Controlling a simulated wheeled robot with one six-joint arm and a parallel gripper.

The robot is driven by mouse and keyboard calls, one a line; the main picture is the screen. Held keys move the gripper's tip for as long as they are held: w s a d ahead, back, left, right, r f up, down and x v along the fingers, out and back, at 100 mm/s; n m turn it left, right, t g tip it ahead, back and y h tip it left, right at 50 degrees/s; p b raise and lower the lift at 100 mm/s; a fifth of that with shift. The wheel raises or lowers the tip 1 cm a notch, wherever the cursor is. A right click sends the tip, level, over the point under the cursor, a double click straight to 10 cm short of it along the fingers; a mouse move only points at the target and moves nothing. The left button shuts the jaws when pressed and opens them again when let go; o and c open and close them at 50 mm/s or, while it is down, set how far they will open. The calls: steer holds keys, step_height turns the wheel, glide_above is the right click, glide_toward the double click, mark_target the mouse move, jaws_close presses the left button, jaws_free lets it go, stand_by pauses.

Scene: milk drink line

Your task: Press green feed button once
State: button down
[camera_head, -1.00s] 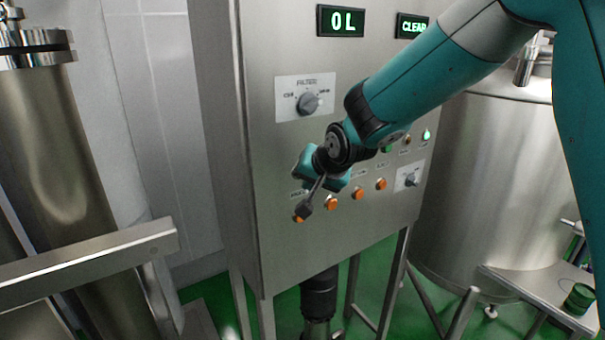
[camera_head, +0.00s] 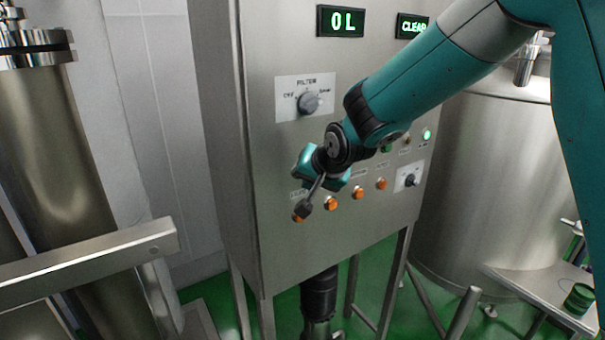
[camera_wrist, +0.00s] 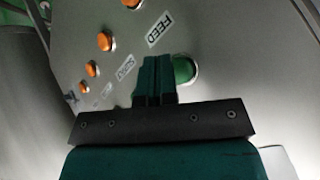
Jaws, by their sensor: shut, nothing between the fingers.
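In the wrist view, the green button (camera_wrist: 185,70) sits on the steel panel near the FEED label (camera_wrist: 158,28). My gripper (camera_wrist: 155,62) is shut and empty, its fingertips overlapping the button's left side in the picture. I cannot tell whether they touch it. In the head view, my arm reaches in front of the control panel (camera_head: 285,145) and its wrist hides part of the button area. The fingertips cannot be made out there.
A row of orange buttons (camera_head: 358,193) runs below my wrist. The filter knob (camera_head: 308,102) is above it, and a second knob (camera_head: 410,180) is at right. The display (camera_head: 341,20) reads 0 L. A steel rail (camera_head: 85,255) stands left, a tank (camera_head: 475,180) right.

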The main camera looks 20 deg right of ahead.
steer(key=shift+w+a, duration=0.1)
steer(key=shift+w, duration=0.25)
steer(key=shift+w+a, duration=0.15)
steer(key=shift+w, duration=0.25)
stand_by(0.6)
steer(key=shift+s, duration=0.1)
steer(key=shift+s+d+b, duration=0.25)
steer(key=shift+s+b, duration=0.1)
steer(key=shift+s, duration=0.35)
steer(key=shift+s, duration=0.1)
steer(key=s, duration=0.1)
steer(key=s+d+b, duration=0.1)
steer(key=s, duration=0.2)
steer(key=shift+s+d, duration=0.3)
stand_by(0.5)
